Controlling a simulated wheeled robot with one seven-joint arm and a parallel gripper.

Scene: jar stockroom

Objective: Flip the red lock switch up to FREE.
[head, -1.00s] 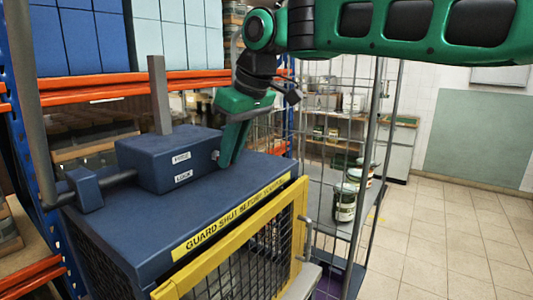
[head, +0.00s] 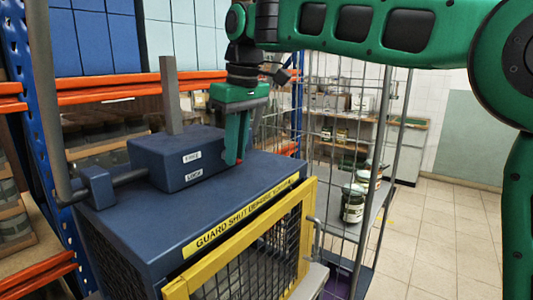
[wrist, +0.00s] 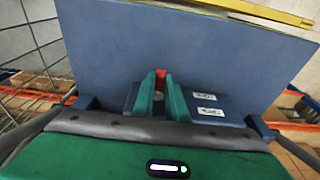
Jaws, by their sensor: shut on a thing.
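The red lock switch (wrist: 161,78) shows as a small red piece between my two green fingertips in the wrist view. A bit of the switch (head: 240,161) also shows at the fingertips in the head view. My gripper (head: 236,163) points down at the right part of the blue switch box (head: 165,166) and is shut on the switch. The FREE label (head: 192,156) is above the LOCK label (head: 194,176) on the box front. The switch appears low, nearer the height of LOCK; the fingers hide most of it.
The box sits on a blue machine top (head: 225,190) with a yellow-framed mesh guard (head: 255,245) in front. A grey post (head: 171,95) rises behind the box. A wire cage trolley with jars (head: 353,203) stands to the right. The tiled floor (head: 440,240) is clear.

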